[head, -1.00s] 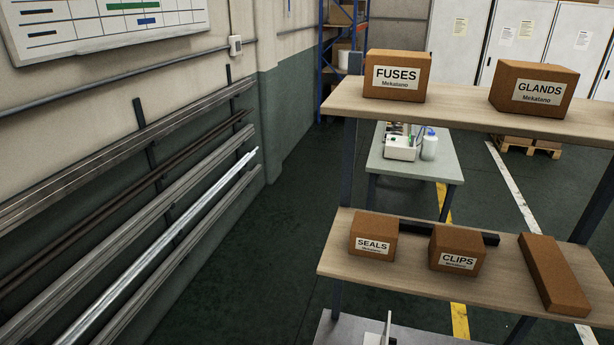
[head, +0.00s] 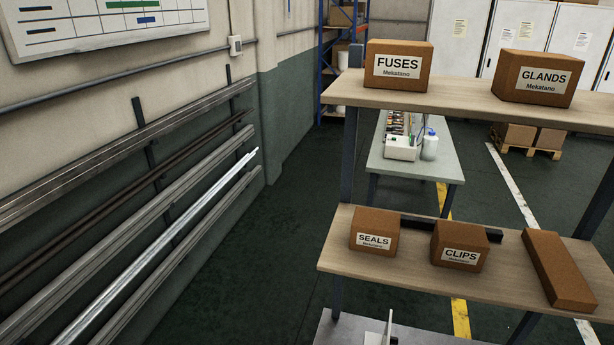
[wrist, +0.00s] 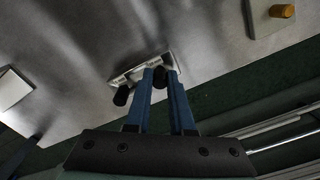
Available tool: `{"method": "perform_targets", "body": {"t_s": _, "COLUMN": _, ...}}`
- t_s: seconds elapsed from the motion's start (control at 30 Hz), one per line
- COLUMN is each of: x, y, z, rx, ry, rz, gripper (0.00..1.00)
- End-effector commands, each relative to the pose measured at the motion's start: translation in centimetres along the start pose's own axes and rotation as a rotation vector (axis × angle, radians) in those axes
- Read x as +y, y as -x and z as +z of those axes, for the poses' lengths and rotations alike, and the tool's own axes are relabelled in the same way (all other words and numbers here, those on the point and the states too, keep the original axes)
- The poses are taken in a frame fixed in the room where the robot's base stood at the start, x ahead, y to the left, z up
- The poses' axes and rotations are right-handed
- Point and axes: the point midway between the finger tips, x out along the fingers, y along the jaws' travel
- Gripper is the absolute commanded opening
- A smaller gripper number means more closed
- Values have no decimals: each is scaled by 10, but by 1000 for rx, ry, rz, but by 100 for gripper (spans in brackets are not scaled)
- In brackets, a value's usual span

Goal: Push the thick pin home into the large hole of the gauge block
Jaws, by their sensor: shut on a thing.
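My gripper (wrist: 161,74) shows in the wrist view, its two blue fingers reaching up to a pale plate-like piece (wrist: 135,73) on a grey metal surface. The fingers are close together and closed on a small dark piece (wrist: 159,77) at their tips. I cannot tell whether this is the thick pin. A dark rounded knob (wrist: 121,96) sticks out just left of the fingers. A brass-coloured cylinder (wrist: 282,11) stands on a grey plate at the top right, apart from the gripper. I cannot make out the large hole. The head view does not show my gripper.
A pale flat piece (wrist: 12,90) lies at the left of the grey surface (wrist: 75,55). In the head view, a shelf rack (head: 480,105) carries boxes labelled FUSES, GLANDS, SEALS and CLIPS. A small white upright (head: 388,328) stands below it. The floor (head: 265,250) left of the rack is clear.

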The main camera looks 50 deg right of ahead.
Motion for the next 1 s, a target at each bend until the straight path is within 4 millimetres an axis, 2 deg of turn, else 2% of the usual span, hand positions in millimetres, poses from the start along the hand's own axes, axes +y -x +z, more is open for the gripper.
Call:
{"method": "perform_targets", "body": {"t_s": 0.03, "x": 0, "y": 0, "z": 0, "rx": 1, "ry": 0, "rz": 0, "gripper": 27}}
{"method": "perform_targets", "body": {"t_s": 0.2, "x": 0, "y": 0, "z": 0, "rx": 0, "ry": 0, "rz": 0, "gripper": 56}}
{"method": "perform_targets", "body": {"t_s": 0.53, "x": 0, "y": 1, "z": 0, "rx": 0, "ry": 0, "rz": 0, "gripper": 56}}
{"method": "perform_targets", "body": {"t_s": 0.67, "x": 0, "y": 10, "z": -1, "rx": 2, "ry": 1, "rz": 1, "gripper": 56}}
{"method": "perform_targets", "body": {"t_s": 0.77, "x": 0, "y": 24, "z": 0, "rx": 2, "ry": 2, "rz": 1, "gripper": 56}}
{"method": "perform_targets", "body": {"t_s": 1.0, "x": 0, "y": 69, "z": -1, "rx": 5, "ry": 2, "rz": 3, "gripper": 56}}
